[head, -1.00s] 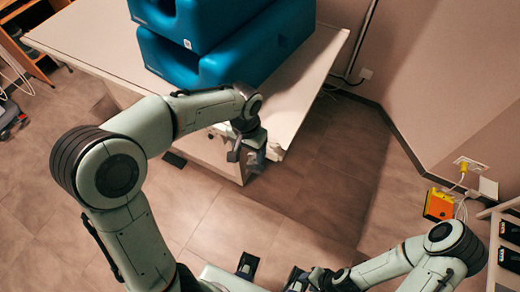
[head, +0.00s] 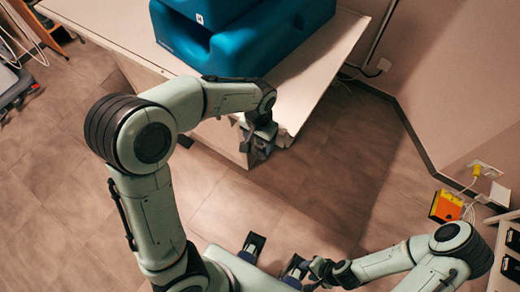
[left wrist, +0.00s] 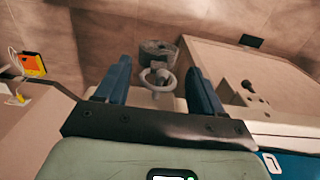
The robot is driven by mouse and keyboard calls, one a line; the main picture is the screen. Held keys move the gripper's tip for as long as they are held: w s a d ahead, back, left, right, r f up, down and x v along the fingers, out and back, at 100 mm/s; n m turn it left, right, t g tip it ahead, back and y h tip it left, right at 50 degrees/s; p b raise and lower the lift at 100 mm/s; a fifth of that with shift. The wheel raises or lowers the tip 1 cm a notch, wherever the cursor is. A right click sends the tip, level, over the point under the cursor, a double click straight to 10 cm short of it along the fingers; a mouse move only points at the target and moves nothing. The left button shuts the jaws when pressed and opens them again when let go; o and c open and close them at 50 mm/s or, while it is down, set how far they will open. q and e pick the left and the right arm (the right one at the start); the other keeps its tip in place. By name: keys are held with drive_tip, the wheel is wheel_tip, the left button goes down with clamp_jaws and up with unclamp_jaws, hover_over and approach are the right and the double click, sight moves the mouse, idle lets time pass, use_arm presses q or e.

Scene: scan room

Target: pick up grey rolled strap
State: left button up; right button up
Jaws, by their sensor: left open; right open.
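The grey rolled strap (left wrist: 159,49) shows in the left wrist view as a dark coil beyond my fingers, with a paler grey ring (left wrist: 157,78) in front of it. My left gripper (left wrist: 160,82) is open, its two blue fingers on either side of the ring in this view; I cannot tell whether they touch it. In the head view my left gripper (head: 260,146) is at the table's near edge, and the strap cannot be made out there. My right gripper (head: 294,268) is low at the bottom of the head view, open, away from the table.
The pale table (head: 110,28) carries large blue foam blocks (head: 245,45). Its front side and edge are close to my left gripper. An orange box (head: 446,206) with cables is by the right wall, near a shelf (head: 508,250). The floor (head: 300,205) between is open.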

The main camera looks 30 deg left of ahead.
sight(260, 148)
use_arm(q)
wheel_tip(260, 148, down, 2)
drive_tip(key=shift+f, duration=0.25)
drive_tip(key=c, duration=1)
drive_tip(key=shift+r, duration=0.1)
